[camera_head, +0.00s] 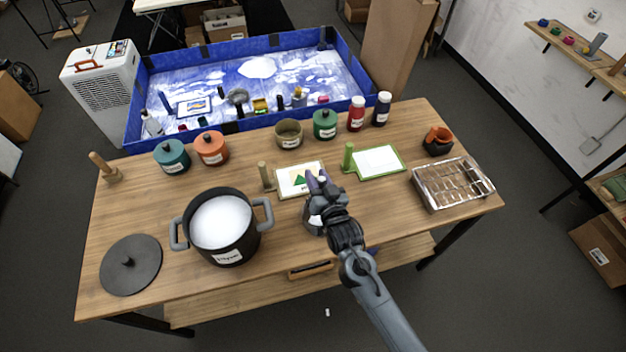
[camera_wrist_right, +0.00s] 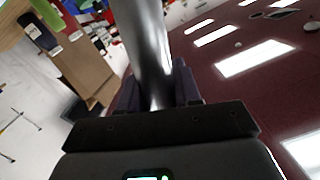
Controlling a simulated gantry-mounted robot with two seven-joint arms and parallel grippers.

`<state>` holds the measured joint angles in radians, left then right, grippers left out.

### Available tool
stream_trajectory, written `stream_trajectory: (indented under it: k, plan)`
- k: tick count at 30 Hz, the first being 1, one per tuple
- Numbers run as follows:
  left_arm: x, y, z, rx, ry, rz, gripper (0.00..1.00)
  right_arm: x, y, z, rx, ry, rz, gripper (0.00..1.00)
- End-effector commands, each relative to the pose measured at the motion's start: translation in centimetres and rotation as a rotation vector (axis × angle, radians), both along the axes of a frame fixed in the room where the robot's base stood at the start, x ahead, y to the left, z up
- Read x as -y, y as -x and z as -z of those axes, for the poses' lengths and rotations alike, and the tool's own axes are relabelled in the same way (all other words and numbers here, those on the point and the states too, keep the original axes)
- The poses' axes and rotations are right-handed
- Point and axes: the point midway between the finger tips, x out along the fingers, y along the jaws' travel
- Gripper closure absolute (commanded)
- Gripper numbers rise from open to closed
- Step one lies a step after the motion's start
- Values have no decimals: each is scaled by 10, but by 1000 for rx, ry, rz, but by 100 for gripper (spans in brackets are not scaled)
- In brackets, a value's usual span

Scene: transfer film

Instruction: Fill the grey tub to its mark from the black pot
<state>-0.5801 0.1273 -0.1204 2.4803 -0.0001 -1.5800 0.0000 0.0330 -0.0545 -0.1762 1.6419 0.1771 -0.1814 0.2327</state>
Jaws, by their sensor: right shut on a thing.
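The black pot (camera_head: 238,257) stands uncovered at the left front of the table, with two grey handles, a white label and white contents almost to its rim. Its likely lid, a black disc with a knob (camera_head: 130,264), lies to its left. A small grey vessel with a white label (camera_head: 313,224), apparently the grey tub, stands at the table's middle, partly hidden by my right arm; its inside and mark cannot be seen. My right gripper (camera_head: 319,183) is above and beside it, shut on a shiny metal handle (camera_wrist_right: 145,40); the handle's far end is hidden. My left gripper is out of view.
Teal (camera_head: 172,157) and orange (camera_head: 211,148) lidded pots, olive (camera_head: 289,134) and green (camera_head: 325,124) pots and two bottles (camera_head: 356,114) line the back. A metal tray (camera_head: 453,184) is at right.

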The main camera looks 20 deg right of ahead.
Motion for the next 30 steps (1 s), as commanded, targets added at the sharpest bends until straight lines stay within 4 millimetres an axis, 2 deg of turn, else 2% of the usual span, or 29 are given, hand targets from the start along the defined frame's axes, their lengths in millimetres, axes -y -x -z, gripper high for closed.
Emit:
stream_trajectory:
  k: [30]
  plan:
    - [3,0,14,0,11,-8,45,48,-13,11,-89,-345,0,100]
